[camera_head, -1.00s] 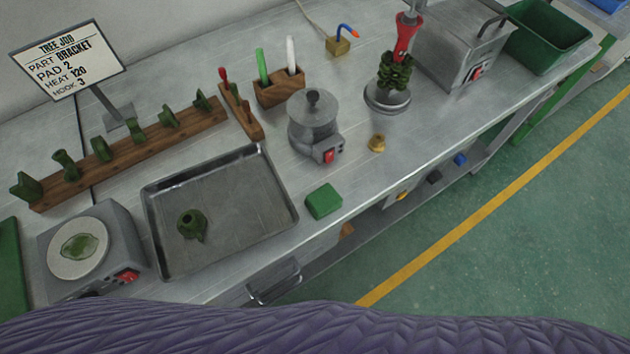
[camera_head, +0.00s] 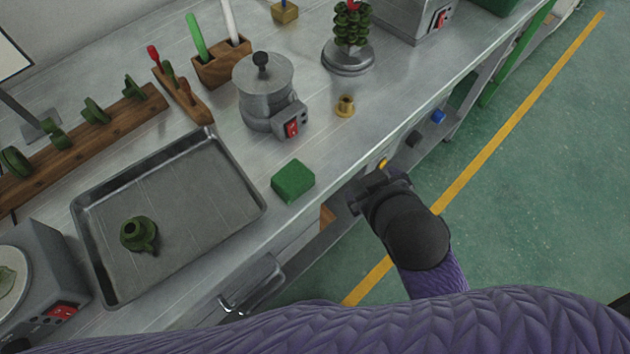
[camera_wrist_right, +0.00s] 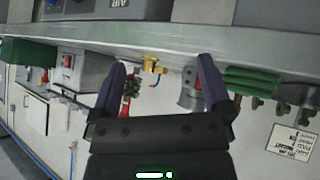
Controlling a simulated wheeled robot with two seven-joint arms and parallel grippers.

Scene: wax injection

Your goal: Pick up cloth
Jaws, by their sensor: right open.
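The cloth appears to be the green folded pad (camera_head: 293,181) on the bench near its front edge, right of the metal tray. In the right wrist view, a layered green pad (camera_wrist_right: 252,80) lies at the bench edge, just beyond the right-hand finger in the picture. My right gripper (camera_head: 372,182) is in front of the bench edge, to the right of the pad and apart from it. In the right wrist view, its two fingers (camera_wrist_right: 160,64) are spread with nothing held between them. My left gripper is not in view.
A metal tray (camera_head: 190,170) holds a green wax piece (camera_head: 138,234). A lidded pot (camera_head: 265,92) and a small brass piece (camera_head: 345,106) stand behind the pad. A drawer handle (camera_head: 255,287) juts out below the bench front. Bare bench surrounds the pad.

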